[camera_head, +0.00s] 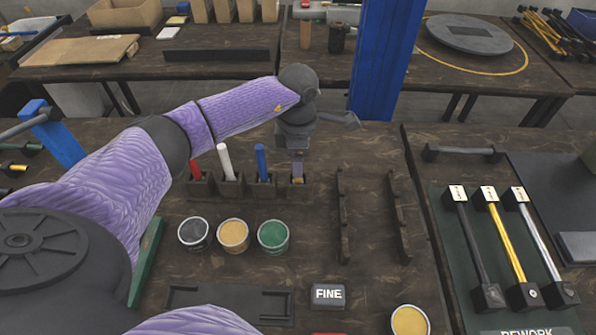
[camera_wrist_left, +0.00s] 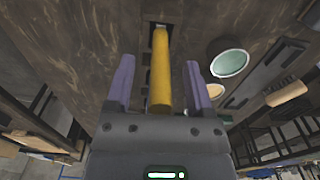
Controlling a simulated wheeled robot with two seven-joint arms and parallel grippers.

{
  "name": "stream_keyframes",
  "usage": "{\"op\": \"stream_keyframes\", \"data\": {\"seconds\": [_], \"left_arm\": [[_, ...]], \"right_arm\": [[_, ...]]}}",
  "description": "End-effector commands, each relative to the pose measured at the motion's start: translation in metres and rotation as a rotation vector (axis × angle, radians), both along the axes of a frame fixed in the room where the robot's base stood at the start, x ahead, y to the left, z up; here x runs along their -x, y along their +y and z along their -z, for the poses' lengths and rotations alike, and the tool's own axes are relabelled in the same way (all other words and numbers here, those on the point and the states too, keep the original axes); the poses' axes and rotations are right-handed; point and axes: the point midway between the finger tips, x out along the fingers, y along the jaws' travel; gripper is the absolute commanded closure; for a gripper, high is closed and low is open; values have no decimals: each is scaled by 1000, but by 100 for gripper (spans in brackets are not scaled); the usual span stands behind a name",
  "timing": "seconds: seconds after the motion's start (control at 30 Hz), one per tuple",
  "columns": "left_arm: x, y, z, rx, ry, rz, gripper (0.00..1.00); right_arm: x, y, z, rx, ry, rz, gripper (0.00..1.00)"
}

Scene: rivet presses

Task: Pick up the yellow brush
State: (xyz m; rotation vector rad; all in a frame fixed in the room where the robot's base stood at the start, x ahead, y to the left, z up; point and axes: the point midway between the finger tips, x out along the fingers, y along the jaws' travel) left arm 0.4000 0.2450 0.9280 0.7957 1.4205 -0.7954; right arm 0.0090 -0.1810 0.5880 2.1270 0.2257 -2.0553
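The yellow brush (camera_wrist_left: 161,78) shows in the left wrist view as a yellow handle running up the middle. Its far end meets a dark slot. My left gripper (camera_wrist_left: 159,65) is open, with one purple finger on each side of the handle and a visible gap on both sides. In the head view my left gripper (camera_head: 297,172) is over the rightmost slot of the dark brush holder and mostly hides the yellow brush there. My right gripper is not in view.
Red (camera_head: 196,170), white (camera_head: 226,162) and blue (camera_head: 262,163) handles stand in the holder slots to the left. Several paint cans, including a green one (camera_head: 273,236), stand in front. Dark racks (camera_head: 343,215) lie to the right. A blue post (camera_head: 383,60) rises behind.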

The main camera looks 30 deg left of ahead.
Motion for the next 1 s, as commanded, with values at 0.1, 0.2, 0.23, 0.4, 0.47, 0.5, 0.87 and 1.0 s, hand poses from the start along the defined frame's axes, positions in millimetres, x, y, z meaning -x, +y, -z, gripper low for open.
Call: {"op": "stream_keyframes", "data": {"seconds": [0.1, 0.2, 0.23, 0.4, 0.47, 0.5, 0.87, 1.0], "left_arm": [[0, 0, -1, 0, 0, 0, 56], [0, 0, -1, 0, 0, 0, 77], [0, 0, -1, 0, 0, 0, 83], [0, 0, -1, 0, 0, 0, 100], [0, 0, -1, 0, 0, 0, 100], [0, 0, -1, 0, 0, 0, 100], [-1, 0, -44, 0, -7, 0, 100], [-1, 0, -79, 0, -5, 0, 100]], "right_arm": [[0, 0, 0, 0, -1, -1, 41], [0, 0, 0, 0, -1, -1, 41], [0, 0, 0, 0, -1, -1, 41], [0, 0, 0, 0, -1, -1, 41], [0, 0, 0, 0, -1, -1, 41], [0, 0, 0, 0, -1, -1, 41], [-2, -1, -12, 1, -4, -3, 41], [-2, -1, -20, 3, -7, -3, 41]]}}
